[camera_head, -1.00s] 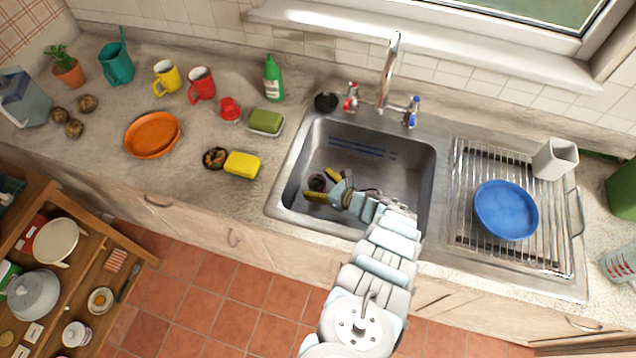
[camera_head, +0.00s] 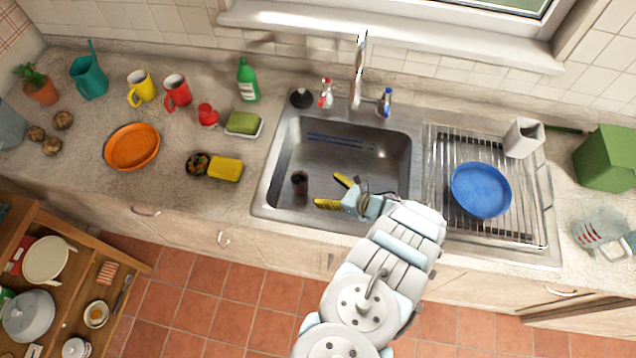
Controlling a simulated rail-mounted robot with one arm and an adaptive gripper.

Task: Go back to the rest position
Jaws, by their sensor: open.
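My gripper (camera_head: 337,192) has yellow fingertips and is over the front part of the metal sink (camera_head: 262,190). Its fingers are spread apart and nothing shows between them. My arm reaches in from the bottom of the picture, across the counter's front edge. A small dark cup-like thing (camera_head: 299,181) is in the sink, left of my fingers. Whether the fingers are inside the basin or above it is hard to tell.
The tap (camera_head: 358,70) stands behind the sink. A blue plate (camera_head: 481,190) lies on the drying rack (camera_head: 440,210) at the right. A yellow sponge (camera_head: 225,169) and an orange plate (camera_head: 132,147) lie on the left counter. A wooden trolley (camera_head: 75,290) stands at lower left.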

